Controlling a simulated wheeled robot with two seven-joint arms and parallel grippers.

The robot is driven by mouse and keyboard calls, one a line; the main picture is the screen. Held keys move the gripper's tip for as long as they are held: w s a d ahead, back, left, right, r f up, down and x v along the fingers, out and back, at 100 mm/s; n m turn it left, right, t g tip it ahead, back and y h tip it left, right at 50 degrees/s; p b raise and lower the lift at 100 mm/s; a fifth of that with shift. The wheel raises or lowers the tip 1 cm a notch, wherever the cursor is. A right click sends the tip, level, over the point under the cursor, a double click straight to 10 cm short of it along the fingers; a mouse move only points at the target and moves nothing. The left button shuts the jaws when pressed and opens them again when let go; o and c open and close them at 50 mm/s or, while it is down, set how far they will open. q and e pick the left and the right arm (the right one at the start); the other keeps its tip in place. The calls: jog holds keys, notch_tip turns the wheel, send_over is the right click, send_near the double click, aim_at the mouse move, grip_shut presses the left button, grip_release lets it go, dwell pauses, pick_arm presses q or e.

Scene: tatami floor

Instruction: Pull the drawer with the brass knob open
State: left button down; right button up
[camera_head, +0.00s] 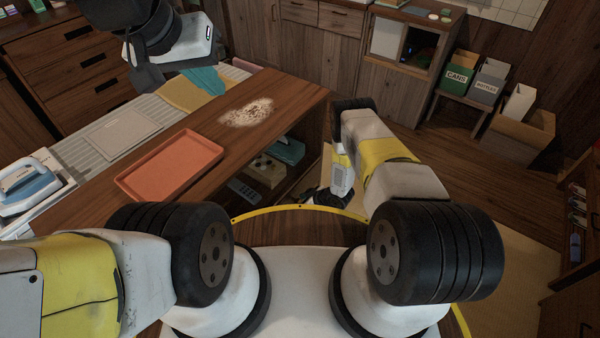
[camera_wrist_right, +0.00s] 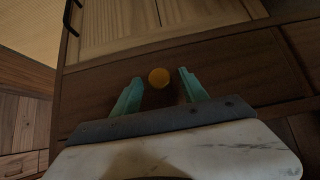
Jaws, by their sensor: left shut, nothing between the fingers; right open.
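The round brass knob (camera_wrist_right: 158,78) shows in the right wrist view, on a dark brown wooden drawer front (camera_wrist_right: 238,68). The drawer front looks flush with the wood around it. My right gripper (camera_wrist_right: 161,89) is open, with one teal finger on either side of the knob. The knob lies in the gap near the fingertips; I cannot tell if either finger touches it. In the head view the right hand is mostly hidden behind its arm, and I cannot make out the knob. My left gripper (camera_head: 208,82) is shut and empty, above the far end of the table.
The wooden table (camera_head: 225,150) holds an orange tray (camera_head: 170,165), a yellow cloth (camera_head: 192,93), a grey board (camera_head: 125,133) and a blue-and-white iron (camera_head: 25,182). Items sit on a shelf under it. Sorting bins (camera_head: 487,82) and a cardboard box (camera_head: 525,137) stand at right.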

jog(key=shift+c, duration=0.2)
grip_shut()
dwell(1.1)
